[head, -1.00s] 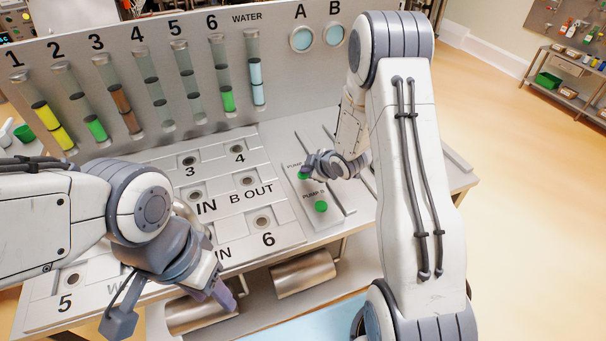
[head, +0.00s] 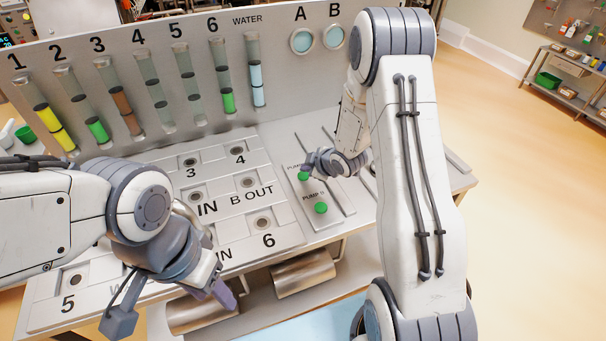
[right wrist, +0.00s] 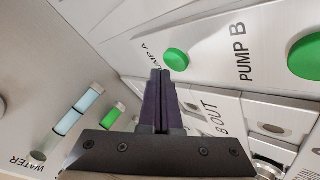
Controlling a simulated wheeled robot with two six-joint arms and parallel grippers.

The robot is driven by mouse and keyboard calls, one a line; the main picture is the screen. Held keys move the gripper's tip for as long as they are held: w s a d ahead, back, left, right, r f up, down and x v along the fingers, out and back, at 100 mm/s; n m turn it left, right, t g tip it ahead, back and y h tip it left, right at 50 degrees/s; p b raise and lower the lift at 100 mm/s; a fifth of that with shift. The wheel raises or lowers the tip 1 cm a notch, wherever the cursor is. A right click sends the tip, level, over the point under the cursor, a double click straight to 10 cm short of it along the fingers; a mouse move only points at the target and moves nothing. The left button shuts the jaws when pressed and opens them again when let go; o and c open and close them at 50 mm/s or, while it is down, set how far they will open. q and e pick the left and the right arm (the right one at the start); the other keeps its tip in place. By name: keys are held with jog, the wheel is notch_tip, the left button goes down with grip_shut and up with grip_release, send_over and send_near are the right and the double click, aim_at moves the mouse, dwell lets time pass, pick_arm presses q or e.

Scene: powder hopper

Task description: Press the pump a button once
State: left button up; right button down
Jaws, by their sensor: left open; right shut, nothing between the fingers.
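The green pump A button (head: 303,177) sits on the raised pump panel, partly behind my right gripper in the head view. The green pump B button (head: 320,208) is nearer the front of the panel and also shows in the right wrist view (right wrist: 305,57). My left gripper (head: 226,292) is open, low over the bench's front edge, away from the buttons.
The bench (head: 285,228) has several numbered sockets left of the pump panel. Behind stands an upright panel (head: 290,85) with several powder tubes, a water tube (head: 257,80) and round windows A (head: 302,40) and B (head: 334,36). Metal cylinders (head: 303,273) lie below the front edge.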

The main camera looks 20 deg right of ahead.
aim_at(306, 177)
notch_tip(306, 177, up, 5)
jog(key=p, duration=0.4)
dwell(0.5)
